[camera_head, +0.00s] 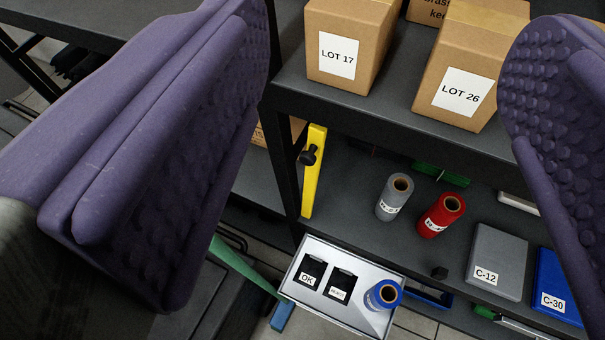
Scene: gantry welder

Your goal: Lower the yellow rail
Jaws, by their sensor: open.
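The yellow rail (314,172) is a narrow yellow bar standing upright at the front left post of the dark shelf unit. A black knob (308,156) sits on it, above its middle. My gripper (392,85) is open, with one purple, bumpy-padded finger filling the left of the view and the other at the right edge. Nothing is held between the fingers. The rail shows in the gap between them, nearer the left finger, beyond and apart from it.
Boxes LOT 17 (345,50) and LOT 26 (468,70) stand on the upper shelf. Grey (393,200) and red (440,217) rolls stand below, with cases C-12 (497,262) and C-30 (560,285) to their right.

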